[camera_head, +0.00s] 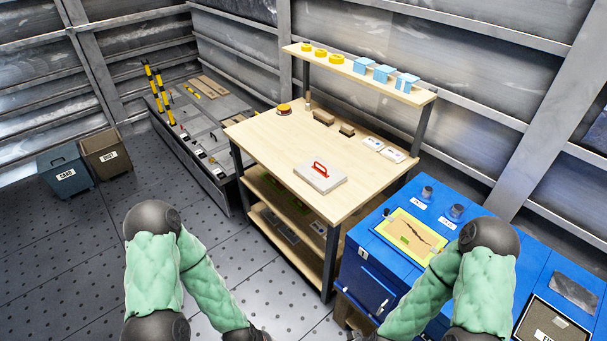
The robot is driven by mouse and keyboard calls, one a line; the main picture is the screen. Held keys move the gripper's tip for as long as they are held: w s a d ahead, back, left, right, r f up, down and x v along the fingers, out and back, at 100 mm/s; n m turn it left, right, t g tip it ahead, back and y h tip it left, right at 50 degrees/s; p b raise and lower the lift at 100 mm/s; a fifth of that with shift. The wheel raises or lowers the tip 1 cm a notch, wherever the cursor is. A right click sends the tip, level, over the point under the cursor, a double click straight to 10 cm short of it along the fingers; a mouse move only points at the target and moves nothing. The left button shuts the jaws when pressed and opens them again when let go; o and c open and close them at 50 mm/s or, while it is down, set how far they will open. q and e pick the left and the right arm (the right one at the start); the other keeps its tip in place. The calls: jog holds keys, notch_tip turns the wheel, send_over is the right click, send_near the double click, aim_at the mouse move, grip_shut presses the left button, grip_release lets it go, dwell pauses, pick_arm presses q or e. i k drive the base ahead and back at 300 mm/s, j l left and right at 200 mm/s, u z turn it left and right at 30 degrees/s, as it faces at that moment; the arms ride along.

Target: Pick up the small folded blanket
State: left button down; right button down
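I cannot make out a blanket for certain. Several light blue, folded-looking bundles (383,73) sit on the right part of the raised shelf, but they are too small to tell what they are. My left gripper (246,334) and my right gripper (366,336) show only as dark parts at the bottom edge. Both are low in front of the workbench, far from the shelf. Their fingers are cut off or too small to tell whether they are open or shut.
The wooden workbench (262,140) bears a pale block with a red handle (320,178) and small parts. Yellow rings (320,53) share the raised shelf (424,96). A blue cabinet (372,285) stands right, two bins (65,172) left. The floor (60,270) at left is clear.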

aim_at(320, 175)
jog(key=i+j+z, duration=0.25)
jog(key=i+j, duration=0.2)
jog(key=j, duration=0.3)
jog(key=i+j+z, duration=0.15)
jog(key=j, duration=0.25)
jog(key=i+j+z, duration=0.1)
jog(key=i+j, duration=0.15)
jog(key=j, duration=0.15)
